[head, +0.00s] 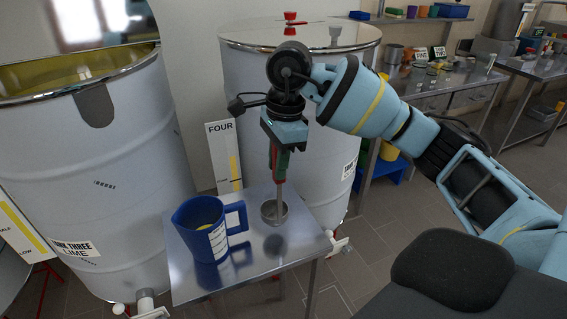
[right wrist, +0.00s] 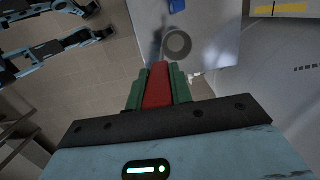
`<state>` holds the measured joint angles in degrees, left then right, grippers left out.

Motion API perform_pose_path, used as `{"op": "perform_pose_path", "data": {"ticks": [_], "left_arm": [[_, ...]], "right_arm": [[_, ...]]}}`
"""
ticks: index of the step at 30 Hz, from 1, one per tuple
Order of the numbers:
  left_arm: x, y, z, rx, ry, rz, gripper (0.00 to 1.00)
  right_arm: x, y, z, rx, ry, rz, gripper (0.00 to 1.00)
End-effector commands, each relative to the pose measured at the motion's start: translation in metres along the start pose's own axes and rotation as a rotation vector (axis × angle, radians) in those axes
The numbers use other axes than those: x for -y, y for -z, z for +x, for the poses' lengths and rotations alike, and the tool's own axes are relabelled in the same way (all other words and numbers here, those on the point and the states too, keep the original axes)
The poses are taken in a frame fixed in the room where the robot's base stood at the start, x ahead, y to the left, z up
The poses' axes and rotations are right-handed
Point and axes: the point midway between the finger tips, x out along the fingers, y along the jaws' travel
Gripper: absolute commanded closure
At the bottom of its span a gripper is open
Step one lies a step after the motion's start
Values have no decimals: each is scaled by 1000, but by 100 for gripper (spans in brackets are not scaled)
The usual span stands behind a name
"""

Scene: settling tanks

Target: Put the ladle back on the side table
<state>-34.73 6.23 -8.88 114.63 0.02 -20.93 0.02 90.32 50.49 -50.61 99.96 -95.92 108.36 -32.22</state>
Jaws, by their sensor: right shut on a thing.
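My right gripper (head: 279,158) points down over the side table (head: 290,262), its green fingers shut on the red handle of the ladle (head: 274,212). The ladle hangs upright with its metal bowl at the bottom. The bowl's reflection shows apart below it, so it appears a little above the tabletop. In the right wrist view the red handle (right wrist: 158,86) sits between the green fingers, with the round bowl (right wrist: 177,44) beyond, over the table (right wrist: 218,48). My left gripper is not seen.
Large tanks stand behind (head: 318,120) and at left (head: 110,150). A sign reading FOUR (head: 222,155) is behind the table. The table's front right area is clear.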

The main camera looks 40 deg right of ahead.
Motion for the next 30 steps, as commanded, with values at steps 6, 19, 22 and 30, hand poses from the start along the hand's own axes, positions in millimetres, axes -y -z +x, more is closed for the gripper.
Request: {"op": "perform_pose_path", "data": {"ticks": [6, 19, 22, 30], "left_arm": [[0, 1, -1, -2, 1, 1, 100], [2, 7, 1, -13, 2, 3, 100], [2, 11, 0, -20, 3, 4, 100], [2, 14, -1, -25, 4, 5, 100]], "right_arm": [[30, 20, 0, 1, 0, 1, 100], [43, 30, 1, 0, 1, 0, 100], [42, 32, 15, -1, -1, -1, 100], [43, 34, 35, 1, 3, -2, 100]]}}
